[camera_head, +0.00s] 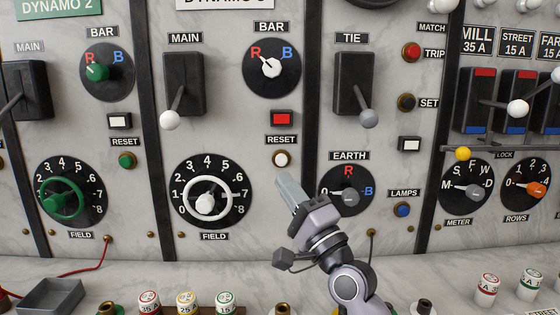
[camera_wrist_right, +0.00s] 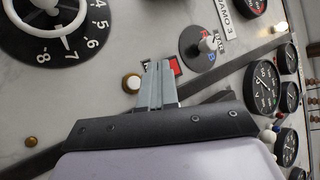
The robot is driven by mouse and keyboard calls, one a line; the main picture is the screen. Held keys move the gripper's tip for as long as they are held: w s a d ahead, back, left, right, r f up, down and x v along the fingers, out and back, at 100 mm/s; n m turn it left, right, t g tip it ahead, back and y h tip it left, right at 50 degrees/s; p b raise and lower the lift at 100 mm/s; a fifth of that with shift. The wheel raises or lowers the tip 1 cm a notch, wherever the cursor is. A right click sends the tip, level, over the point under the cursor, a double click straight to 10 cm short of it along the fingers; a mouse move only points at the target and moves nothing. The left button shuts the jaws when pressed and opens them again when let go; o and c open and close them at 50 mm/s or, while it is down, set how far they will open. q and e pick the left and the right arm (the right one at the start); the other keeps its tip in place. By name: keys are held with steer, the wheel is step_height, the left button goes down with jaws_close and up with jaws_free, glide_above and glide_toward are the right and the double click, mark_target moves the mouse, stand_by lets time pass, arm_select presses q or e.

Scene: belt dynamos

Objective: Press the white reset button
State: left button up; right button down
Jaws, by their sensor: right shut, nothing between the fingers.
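The white reset button (camera_head: 281,159) is a small round cap in a dark-and-brass ring on the marble panel of the middle dynamo, under a RESET label (camera_head: 281,140). In the right wrist view the button (camera_wrist_right: 132,83) shows just left of my fingers. My right gripper (camera_head: 283,178) is shut and empty. In the head view its tips lie just below the button; whether they touch the panel I cannot tell. In the wrist view the closed fingers (camera_wrist_right: 158,68) point toward the panel, beside the button. My left gripper is not in view.
A white field handwheel (camera_head: 206,198) is to the left, and the EARTH knob (camera_head: 347,195) is close to the right. A green reset button (camera_head: 126,160) is on the left panel. A shelf with fuses (camera_head: 187,302) runs below.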

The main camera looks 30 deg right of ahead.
steer(key=b, duration=0.5)
glide_toward(281, 160)
steer(key=shift+w+a+r, duration=1.1)
steer(key=shift+w+r, duration=1.05)
steer(key=shift+r, duration=0.05)
steer(key=shift+w+d, duration=0.1)
steer(key=shift+w+d, duration=0.1)
steer(key=shift+w, duration=0.15)
